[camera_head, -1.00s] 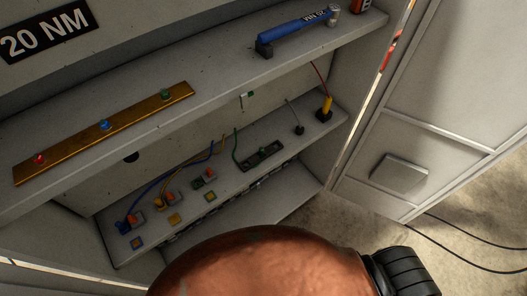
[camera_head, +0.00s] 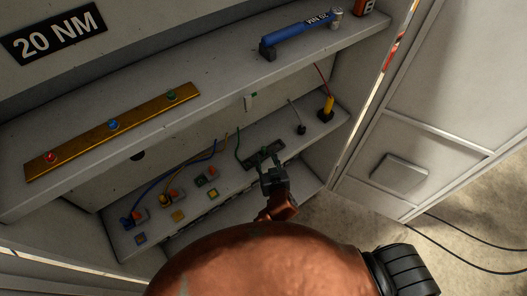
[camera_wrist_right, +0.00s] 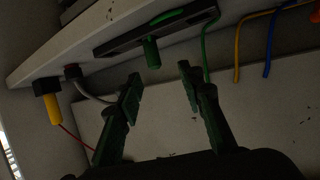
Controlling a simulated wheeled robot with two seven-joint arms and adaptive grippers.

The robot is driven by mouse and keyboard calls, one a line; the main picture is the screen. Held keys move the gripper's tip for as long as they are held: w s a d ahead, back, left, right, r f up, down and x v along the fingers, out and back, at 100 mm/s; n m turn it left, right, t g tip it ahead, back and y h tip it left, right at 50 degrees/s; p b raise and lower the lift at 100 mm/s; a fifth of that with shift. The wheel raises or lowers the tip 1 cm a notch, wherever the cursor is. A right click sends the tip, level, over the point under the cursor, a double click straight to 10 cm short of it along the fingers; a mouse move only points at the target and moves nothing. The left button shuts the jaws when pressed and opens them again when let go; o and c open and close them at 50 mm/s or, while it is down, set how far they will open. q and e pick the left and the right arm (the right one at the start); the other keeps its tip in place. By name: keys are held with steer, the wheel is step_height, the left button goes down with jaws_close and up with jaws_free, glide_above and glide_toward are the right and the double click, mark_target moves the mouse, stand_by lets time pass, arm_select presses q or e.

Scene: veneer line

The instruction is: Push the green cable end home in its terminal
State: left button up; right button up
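The green cable (camera_head: 238,145) hangs down to a dark holder (camera_head: 280,147) on the lower shelf. In the right wrist view a green cable end (camera_wrist_right: 152,54) sticks out of the dark holder (camera_wrist_right: 118,44), and the green cable (camera_wrist_right: 203,50) runs beside it. My right gripper (camera_head: 268,168) is at the holder's front edge. In the wrist view its fingers (camera_wrist_right: 160,88) are apart, with nothing between them, just short of the cable end. The green terminal (camera_head: 200,181) stands left of the holder, with no cable visible in it. My left gripper is not in view.
Blue (camera_head: 127,221) and yellow (camera_head: 165,201) cable ends sit at terminals farther left. A black stub (camera_head: 301,129) and a yellow-handled tool (camera_head: 327,106) stand right of the holder. The upper shelf (camera_head: 225,90) overhangs, carrying a brass bar (camera_head: 75,153) and blue torque wrench (camera_head: 300,30).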

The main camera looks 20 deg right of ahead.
mark_target(264, 150)
steer(key=x, duration=0.7)
steer(key=shift+d+f, duration=0.2)
steer(key=shift+d, duration=0.15)
jaws_close()
